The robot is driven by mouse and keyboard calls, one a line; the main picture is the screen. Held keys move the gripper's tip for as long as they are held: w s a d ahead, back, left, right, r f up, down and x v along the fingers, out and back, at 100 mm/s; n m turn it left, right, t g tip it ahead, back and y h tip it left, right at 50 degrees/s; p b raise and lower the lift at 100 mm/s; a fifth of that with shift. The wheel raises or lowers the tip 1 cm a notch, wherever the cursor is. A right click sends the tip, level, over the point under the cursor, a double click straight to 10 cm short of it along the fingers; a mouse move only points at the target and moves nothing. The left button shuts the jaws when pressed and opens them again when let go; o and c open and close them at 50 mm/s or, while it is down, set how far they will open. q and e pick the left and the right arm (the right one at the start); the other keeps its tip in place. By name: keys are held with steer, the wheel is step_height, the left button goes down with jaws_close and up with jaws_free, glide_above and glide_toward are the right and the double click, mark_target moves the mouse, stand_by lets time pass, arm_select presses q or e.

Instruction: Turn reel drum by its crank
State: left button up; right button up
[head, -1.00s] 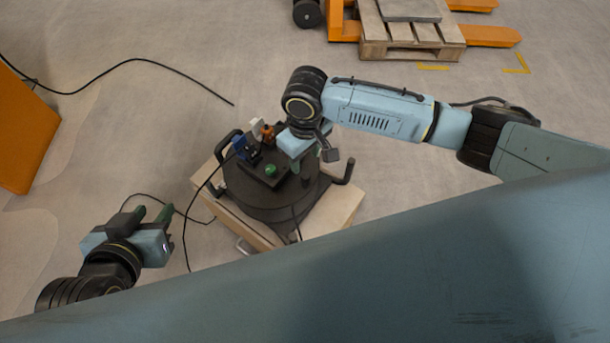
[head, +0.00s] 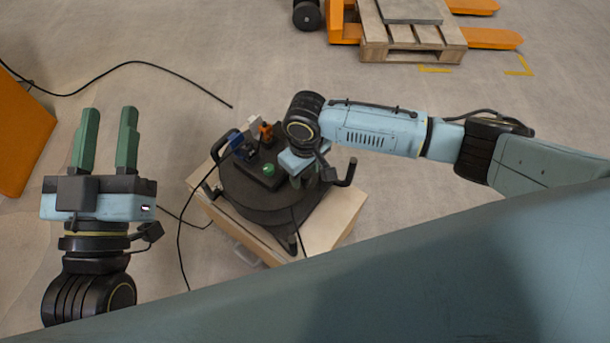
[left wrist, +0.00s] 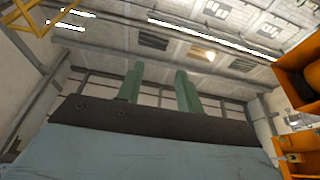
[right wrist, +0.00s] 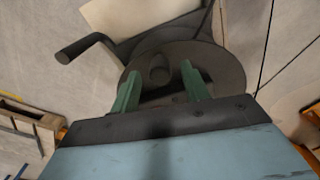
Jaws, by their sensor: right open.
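The black round reel drum (head: 262,207) sits on a wooden crate in the middle of the head view. A dark bent handle (head: 347,175) sticks out at its right side; I cannot tell for sure whether this is the crank. My right gripper (head: 308,175) is over the drum's right part, its fingertips partly hidden by its wrist. In the right wrist view its open fingers (right wrist: 160,82) point at a dark round disk (right wrist: 226,70), with a short upright stub (right wrist: 159,69) showing between them. My left gripper (head: 108,112) is open and empty, left of the drum.
The wooden crate (head: 335,212) carries the drum. On the drum top are a green button (head: 268,170), a blue part (head: 238,146) and an orange part (head: 266,131). Black cables (head: 150,63) lie on the floor. A pallet (head: 410,45) stands far off.

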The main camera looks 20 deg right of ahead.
arm_select(q)
steer(key=shift+s+r+t+h, duration=0.15)
steer(key=shift+s+r+t, duration=0.15)
steer(key=shift+r+t, duration=0.25)
steer(key=shift+s+r+t+h, duration=0.15)
steer(key=shift+s+r+t, duration=0.2)
steer(key=shift+r, duration=0.25)
arm_select(e)
steer(key=shift+f, duration=0.7)
arm_select(q)
steer(key=shift+w, duration=0.1)
arm_select(e)
jaws_close()
